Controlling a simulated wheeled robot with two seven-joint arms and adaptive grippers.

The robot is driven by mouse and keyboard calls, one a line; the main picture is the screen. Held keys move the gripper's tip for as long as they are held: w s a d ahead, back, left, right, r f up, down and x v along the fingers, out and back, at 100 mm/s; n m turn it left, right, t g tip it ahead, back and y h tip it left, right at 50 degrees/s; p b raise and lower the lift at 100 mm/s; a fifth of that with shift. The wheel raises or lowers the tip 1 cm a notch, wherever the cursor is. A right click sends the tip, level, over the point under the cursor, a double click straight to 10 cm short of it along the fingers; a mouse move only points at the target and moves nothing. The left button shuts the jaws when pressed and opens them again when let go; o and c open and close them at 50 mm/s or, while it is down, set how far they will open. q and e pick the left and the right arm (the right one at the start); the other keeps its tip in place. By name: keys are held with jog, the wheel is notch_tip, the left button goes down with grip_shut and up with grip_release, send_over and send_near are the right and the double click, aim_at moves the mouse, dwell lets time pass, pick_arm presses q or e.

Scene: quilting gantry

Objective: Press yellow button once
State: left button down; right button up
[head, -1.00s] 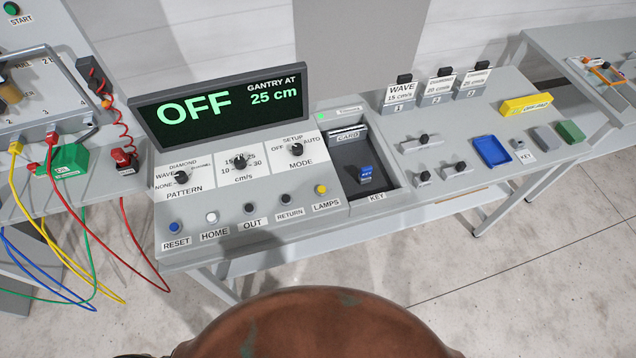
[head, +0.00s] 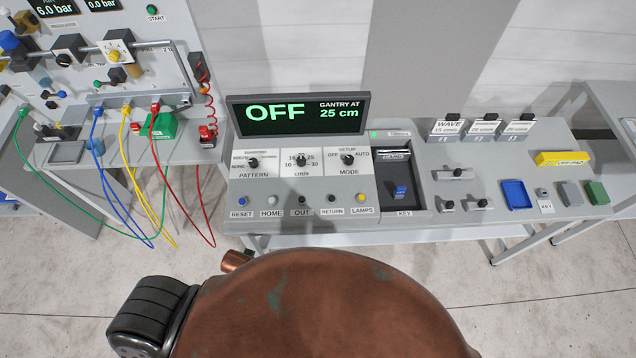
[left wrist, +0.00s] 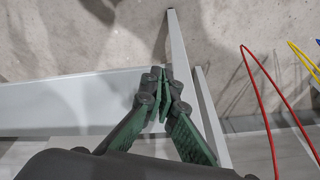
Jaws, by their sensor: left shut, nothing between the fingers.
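The yellow button (head: 361,198) is the small round one above the LAMPS label, at the right end of the button row on the control console (head: 285,213) in the head view. My left gripper (left wrist: 163,92) shows only in the left wrist view. Its green-padded fingers are shut with their tips together and nothing between them. Below it are a pale grey edge and the concrete floor. The yellow button is not in the left wrist view. My right gripper is in neither view.
Left of LAMPS are the RESET button (head: 242,201), HOME, OUT and RETURN. The display (head: 298,113) reads OFF, gantry at 25 cm. A key tray (head: 418,183) is right of the buttons. Blue, yellow, green and red hoses hang at the left; the red hose (left wrist: 270,110) shows near my left gripper.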

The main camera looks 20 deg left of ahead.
pick_arm(q)
notch_tip(320, 180, up, 28)
jog(key=w+t+p, duration=0.1)
jog(key=w+p, duration=0.2)
jog(key=p, duration=0.6)
jog(key=w+d+r+m+t, duration=0.1)
jog(key=w+d+r, duration=0.1)
jog(key=w+d, duration=0.2)
jog(key=w+d+r+m+t+h, duration=0.1)
jog(key=w+d+r+m, duration=0.1)
jog(key=w+d, duration=0.3)
jog(key=w+d+r+m+h, duration=0.1)
jog(key=w+d+r, duration=0.1)
jog(key=w+d, duration=0.2)
jog(key=shift+w+d+r+m+t, duration=0.1)
jog(key=shift+w+d+m+t, duration=0.25)
jog(key=shift+d, duration=0.25)
jog(key=w+d+r+m+h, duration=0.1)
jog(key=w+d+r+m, duration=0.1)
jog(key=d, duration=0.4)
jog(key=w+d+r+m+h+p, duration=0.1)
jog(key=w+d+r+m, duration=0.1)
jog(key=d+m, duration=0.3)
jog(key=w+d+r+m+h+p, duration=0.1)
jog(key=w+d+r+m, duration=0.1)
jog(key=d, duration=0.6)
jog(key=shift+w+r+m+t+h, duration=0.2)
jog(key=shift+w+m+t+h, duration=0.2)
jog(key=shift+w+m, duration=0.65)
jog(key=shift+w+d, duration=0.15)
